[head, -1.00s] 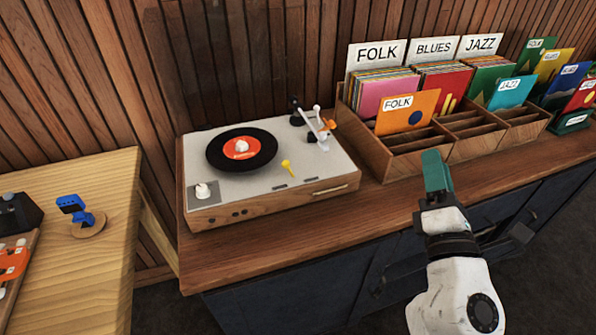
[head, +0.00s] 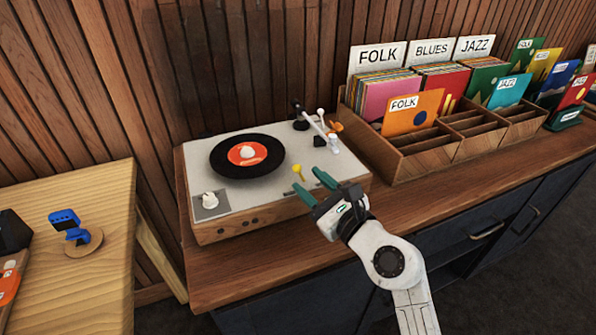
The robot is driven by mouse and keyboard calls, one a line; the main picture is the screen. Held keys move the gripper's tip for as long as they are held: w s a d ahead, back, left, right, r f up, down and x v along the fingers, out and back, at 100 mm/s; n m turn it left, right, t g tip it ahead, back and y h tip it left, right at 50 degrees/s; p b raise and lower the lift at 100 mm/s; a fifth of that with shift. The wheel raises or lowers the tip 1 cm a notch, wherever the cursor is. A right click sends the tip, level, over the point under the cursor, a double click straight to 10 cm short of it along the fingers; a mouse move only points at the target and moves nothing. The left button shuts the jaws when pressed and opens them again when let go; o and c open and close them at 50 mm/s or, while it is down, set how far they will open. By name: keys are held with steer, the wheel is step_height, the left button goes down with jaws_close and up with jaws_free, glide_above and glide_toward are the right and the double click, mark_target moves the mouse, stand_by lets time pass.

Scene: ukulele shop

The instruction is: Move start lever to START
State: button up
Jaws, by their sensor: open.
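The record player (head: 262,205) stands on the wooden counter, with a black record (head: 222,160) with an orange label on it. A small yellow lever (head: 299,170), which looks like the start lever, stands on the deck right of the record. Any START marking is too small to read. My gripper (head: 309,181) is open and empty, its two green fingers pointing at the lever over the deck's front right part. The lever shows just beyond the fingertips. I cannot tell whether they touch it.
The tonearm (head: 317,124) and an orange part (head: 336,127) sit at the deck's right. A white knob (head: 209,199) is at front left. A record crate (head: 395,166) stands close on the right. A wooden table (head: 108,215) holds a blue device (head: 68,222).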

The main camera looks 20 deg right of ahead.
mark_target(300, 173)
steer(key=x, duration=0.5)
steer(key=shift+d, duration=0.1)
steer(key=shift+c, duration=0.5)
steer(key=shift+s, duration=0.1)
jaws_close()
